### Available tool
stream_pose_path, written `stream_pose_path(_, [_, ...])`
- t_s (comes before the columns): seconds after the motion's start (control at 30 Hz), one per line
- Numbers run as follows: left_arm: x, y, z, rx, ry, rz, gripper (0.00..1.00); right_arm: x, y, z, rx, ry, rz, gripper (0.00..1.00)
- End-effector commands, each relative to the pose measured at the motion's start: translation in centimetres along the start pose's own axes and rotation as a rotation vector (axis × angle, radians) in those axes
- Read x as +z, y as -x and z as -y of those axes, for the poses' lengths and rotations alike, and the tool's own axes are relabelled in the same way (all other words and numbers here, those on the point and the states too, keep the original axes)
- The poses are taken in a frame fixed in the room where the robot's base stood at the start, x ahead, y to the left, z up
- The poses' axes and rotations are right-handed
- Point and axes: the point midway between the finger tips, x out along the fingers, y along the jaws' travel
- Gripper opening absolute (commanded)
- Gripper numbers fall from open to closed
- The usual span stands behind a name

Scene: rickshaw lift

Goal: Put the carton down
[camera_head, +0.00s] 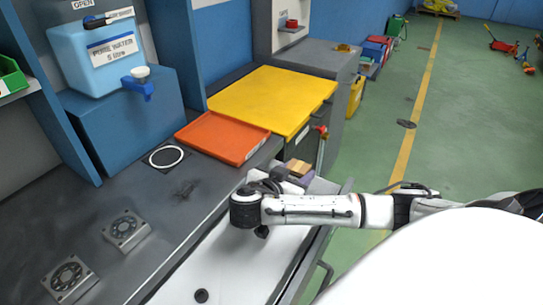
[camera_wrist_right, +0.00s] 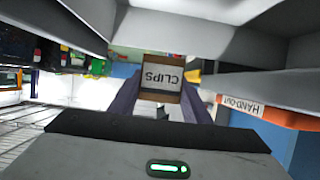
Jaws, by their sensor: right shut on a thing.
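The carton (camera_head: 298,166) is a small brown box in the head view, partly hidden by my right gripper (camera_head: 296,178). In the right wrist view the carton (camera_wrist_right: 161,76) shows a white label reading "CLIPS", upside down. It sits between the two purple fingers of my right gripper (camera_wrist_right: 160,100), which is shut on it. In the head view the carton is to the right of the orange tray (camera_head: 222,138) and in front of the yellow surface (camera_head: 272,100). I cannot tell the carton's height over what is below it. My left gripper is not in view.
A white-bottomed basin (camera_head: 225,265) lies below my right forearm. Two fans (camera_head: 126,231) and a white ring (camera_head: 167,157) are on the grey counter. A blue water container (camera_head: 100,55) stands at the back left. The orange tray and yellow surface look empty.

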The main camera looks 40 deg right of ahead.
Motion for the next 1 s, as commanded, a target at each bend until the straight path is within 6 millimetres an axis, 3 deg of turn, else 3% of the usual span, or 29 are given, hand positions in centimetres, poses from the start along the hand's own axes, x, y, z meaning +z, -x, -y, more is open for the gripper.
stream_pose_path(0.2, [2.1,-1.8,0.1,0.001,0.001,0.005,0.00,3.4,-1.8,-0.3,0.008,-0.004,-0.005,0.20])
stream_pose_path(0.7, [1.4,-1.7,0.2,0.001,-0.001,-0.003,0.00,9.1,-4.0,-0.3,0.007,-0.001,0.000,0.20])
stream_pose_path(0.97, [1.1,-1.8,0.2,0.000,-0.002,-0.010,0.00,9.7,-4.2,-0.3,0.007,-0.003,0.000,0.20])
stream_pose_path(1.0, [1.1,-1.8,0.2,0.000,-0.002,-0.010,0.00,9.8,-4.2,-0.3,0.007,-0.002,0.001,0.45])
